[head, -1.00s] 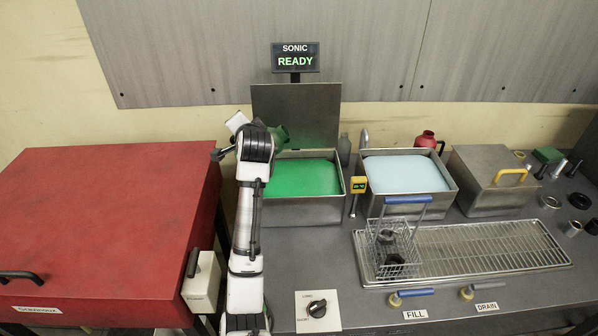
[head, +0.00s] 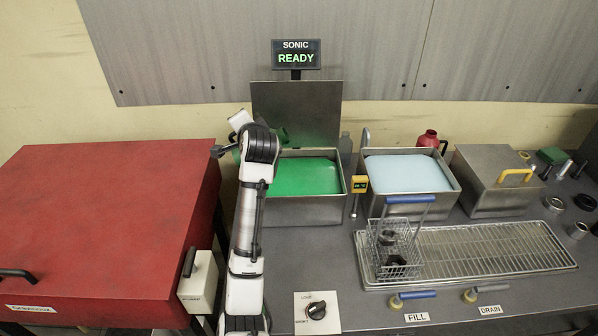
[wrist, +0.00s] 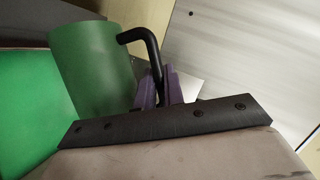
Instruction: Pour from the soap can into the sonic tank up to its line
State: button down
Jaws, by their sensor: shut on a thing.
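The soap can (wrist: 95,70) is green with a bent black handle. In the wrist view my gripper (wrist: 163,88), with purple fingers, is shut on that handle. In the head view the can (head: 282,134) is mostly hidden behind my arm, at the left rear of the sonic tank. The sonic tank (head: 304,213) is a steel box with its lid (head: 296,112) raised. Green liquid (head: 304,177) stands high in it. I cannot make out the fill line or any stream. In the wrist view the green liquid (wrist: 25,110) shows at the left.
The sign (head: 296,58) reads SONIC READY. A tank of pale blue liquid (head: 407,174) stands to the right, with a yellow gauge (head: 360,184) between. A wire basket (head: 395,250) sits on the drain rack (head: 490,248). A red cabinet (head: 100,220) fills the left.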

jog(key=shift+d+f+m+y+b, duration=0.2)
jog(key=shift+m+y+b, duration=0.1)
jog(key=shift+b, duration=0.25)
jog(key=shift+d+m+t+y+b, duration=0.35)
jog(key=shift+m+b, duration=0.25)
jog(key=shift+b, duration=0.3)
dwell(1.1)
